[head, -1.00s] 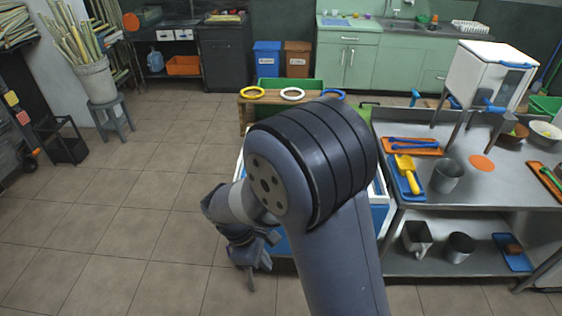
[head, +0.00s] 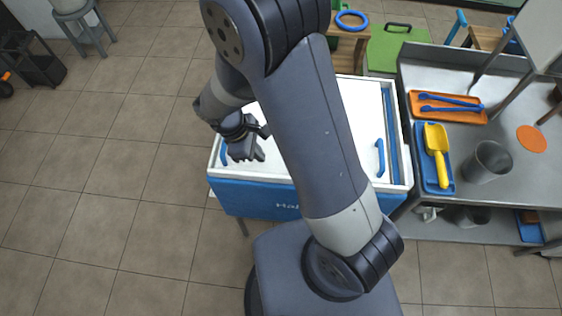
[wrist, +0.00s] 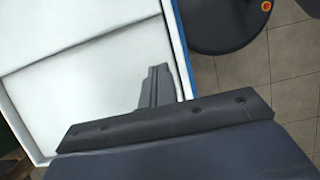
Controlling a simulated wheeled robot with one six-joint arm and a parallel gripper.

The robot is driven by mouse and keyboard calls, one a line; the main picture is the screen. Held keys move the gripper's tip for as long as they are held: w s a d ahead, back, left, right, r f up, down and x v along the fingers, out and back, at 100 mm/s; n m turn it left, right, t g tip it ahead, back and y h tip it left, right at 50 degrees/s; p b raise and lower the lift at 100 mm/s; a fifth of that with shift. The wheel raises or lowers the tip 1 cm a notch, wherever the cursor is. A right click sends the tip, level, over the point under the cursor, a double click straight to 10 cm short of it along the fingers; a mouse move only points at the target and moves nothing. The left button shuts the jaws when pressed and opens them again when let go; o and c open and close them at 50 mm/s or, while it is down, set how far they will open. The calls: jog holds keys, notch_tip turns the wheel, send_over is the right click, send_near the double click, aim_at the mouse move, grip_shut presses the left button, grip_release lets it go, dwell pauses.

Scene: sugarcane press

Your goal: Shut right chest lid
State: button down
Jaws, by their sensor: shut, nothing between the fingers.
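The chest (head: 258,199) is a blue box with a white top, partly hidden behind my arm. Its right lid (head: 357,120) is a flat white panel with a blue handle (head: 380,157) near its right side. A narrow blue strip shows between this panel and the right rim; I cannot tell whether it is a gap. Another blue handle (head: 223,153) is at the left end of the top. My gripper (head: 247,154) is shut and empty above the left part, near that handle. In the wrist view, its fingers (wrist: 157,84) show against white panels with a seam.
A steel table (head: 500,205) stands close on the right, with an orange tray (head: 420,107), a blue tray (head: 428,177) with a yellow scoop (head: 437,152), and a metal cup (head: 489,161). A wooden stand (head: 345,58) is behind the chest.

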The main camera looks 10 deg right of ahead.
aim_at(281, 171)
jog(key=x, duration=0.5)
jog(key=shift+s+f, duration=0.1)
jog(key=d, duration=0.1)
jog(key=s+d+p, duration=0.1)
jog(key=d, duration=0.1)
jog(key=shift+d, duration=0.15)
jog(key=shift+d+f+p, duration=0.1)
jog(key=shift+d+p, duration=0.2)
jog(key=d, duration=0.2)
jog(key=s+d+b, duration=0.1)
jog(key=d, duration=0.1)
jog(key=shift+s+d, duration=0.15)
jog(key=shift+s, duration=0.05)
jog(key=shift+s+d, duration=0.1)
jog(key=shift+s, duration=0.05)
